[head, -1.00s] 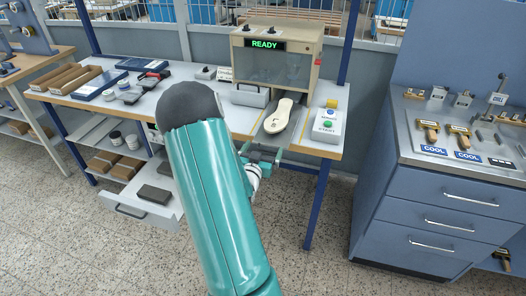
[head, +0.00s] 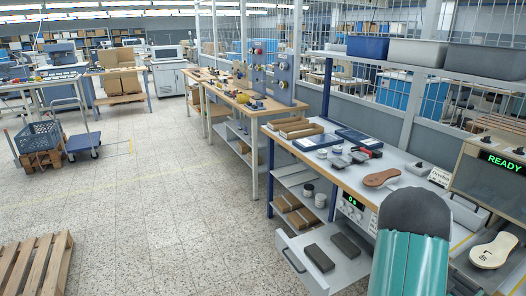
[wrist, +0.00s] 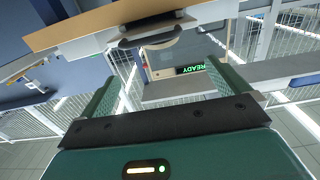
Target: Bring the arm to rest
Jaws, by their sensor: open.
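My gripper (wrist: 163,72) shows in the wrist view with its two green fingers wide apart and nothing between them. Beyond the fingers are the press with its green READY sign (wrist: 190,69) and a bench edge, seen upside down. In the head view my teal arm with its dark rounded cap stands at the lower right, in front of the bench. It hides most of my gripper there. A pale insole (head: 494,250) marked L lies in front of the press (head: 490,185), apart from my arm's upper link in the picture.
The workbench (head: 335,180) holds a brown sole (head: 381,178), blue trays (head: 357,137) and cardboard boxes. An open drawer (head: 318,262) juts out below it. A pallet (head: 36,262) and a cart (head: 84,143) stand left. The speckled floor between is clear.

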